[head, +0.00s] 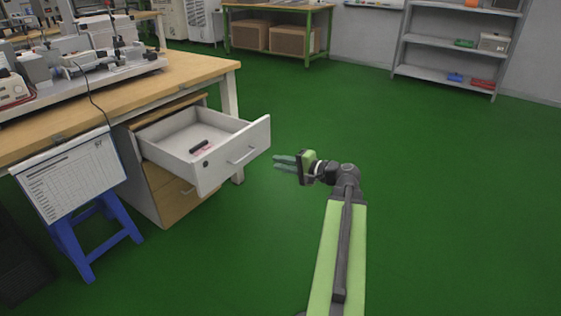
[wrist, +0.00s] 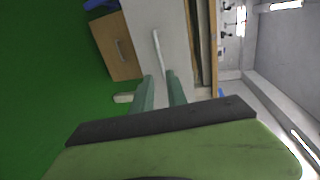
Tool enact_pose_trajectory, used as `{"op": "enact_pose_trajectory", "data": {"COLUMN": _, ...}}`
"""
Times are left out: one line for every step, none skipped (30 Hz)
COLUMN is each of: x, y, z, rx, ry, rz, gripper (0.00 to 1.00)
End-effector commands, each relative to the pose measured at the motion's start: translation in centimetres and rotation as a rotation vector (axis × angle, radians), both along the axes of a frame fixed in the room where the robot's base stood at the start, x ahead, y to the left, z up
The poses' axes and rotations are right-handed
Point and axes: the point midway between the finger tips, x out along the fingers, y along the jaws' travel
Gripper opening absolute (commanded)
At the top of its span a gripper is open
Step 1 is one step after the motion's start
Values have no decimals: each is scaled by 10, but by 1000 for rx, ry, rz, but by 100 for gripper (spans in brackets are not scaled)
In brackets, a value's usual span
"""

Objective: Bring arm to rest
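My gripper (head: 277,162) is in the middle of the head view, at the end of my green and black arm, which reaches forward over the floor. It is just right of an open white drawer (head: 258,138) and appears clear of its front. In the wrist view its two greenish fingers (wrist: 160,76) stand apart, with nothing between them. The drawer's pale front (wrist: 167,25) and handle fill the area beyond the fingers.
The drawer is pulled out of a cabinet under a wooden bench (head: 190,72) and holds a small dark object (head: 199,146). A blue stool (head: 100,232) stands at left. Grey shelves (head: 455,45) stand at the back right. The green floor at right is clear.

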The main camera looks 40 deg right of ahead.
Motion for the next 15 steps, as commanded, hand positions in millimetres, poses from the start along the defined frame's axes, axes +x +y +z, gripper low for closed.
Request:
{"op": "enact_pose_trajectory", "data": {"x": -2, "y": 0, "z": 2, "rx": -1, "ry": 0, "rz": 2, "gripper": 18}}
{"op": "enact_pose_trajectory", "data": {"x": -2, "y": 0, "z": 3, "rx": 0, "ry": 0, "rz": 3, "gripper": 18}}
{"op": "enact_pose_trajectory", "data": {"x": -3, "y": 0, "z": 3, "rx": 0, "ry": 0, "rz": 3, "gripper": 18}}
{"op": "enact_pose_trajectory", "data": {"x": -4, "y": 0, "z": 3, "rx": 0, "ry": 0, "rz": 3, "gripper": 18}}
{"op": "enact_pose_trajectory", "data": {"x": -4, "y": -1, "z": 3, "rx": 0, "ry": 0, "rz": 3, "gripper": 18}}
{"op": "enact_pose_trajectory", "data": {"x": -5, "y": -1, "z": 3, "rx": 0, "ry": 0, "rz": 3, "gripper": 18}}
{"op": "enact_pose_trajectory", "data": {"x": -5, "y": -1, "z": 3, "rx": -1, "ry": 0, "rz": 2, "gripper": 18}}
{"op": "enact_pose_trajectory", "data": {"x": -5, "y": -2, "z": 3, "rx": -1, "ry": 0, "rz": 2, "gripper": 18}}
{"op": "enact_pose_trajectory", "data": {"x": -5, "y": -2, "z": 3, "rx": -1, "ry": 0, "rz": 1, "gripper": 18}}
{"op": "enact_pose_trajectory", "data": {"x": -5, "y": -2, "z": 3, "rx": -1, "ry": 0, "rz": 1, "gripper": 18}}
{"op": "enact_pose_trajectory", "data": {"x": -6, "y": -2, "z": 3, "rx": -1, "ry": 0, "rz": 1, "gripper": 18}}
{"op": "enact_pose_trajectory", "data": {"x": -6, "y": -2, "z": 3, "rx": -1, "ry": 0, "rz": 0, "gripper": 18}}
{"op": "enact_pose_trajectory", "data": {"x": -6, "y": -3, "z": 3, "rx": 0, "ry": 0, "rz": 0, "gripper": 18}}
{"op": "enact_pose_trajectory", "data": {"x": -6, "y": -3, "z": 3, "rx": 0, "ry": 0, "rz": 0, "gripper": 18}}
{"op": "enact_pose_trajectory", "data": {"x": -6, "y": -3, "z": 3, "rx": 0, "ry": 0, "rz": 0, "gripper": 18}}
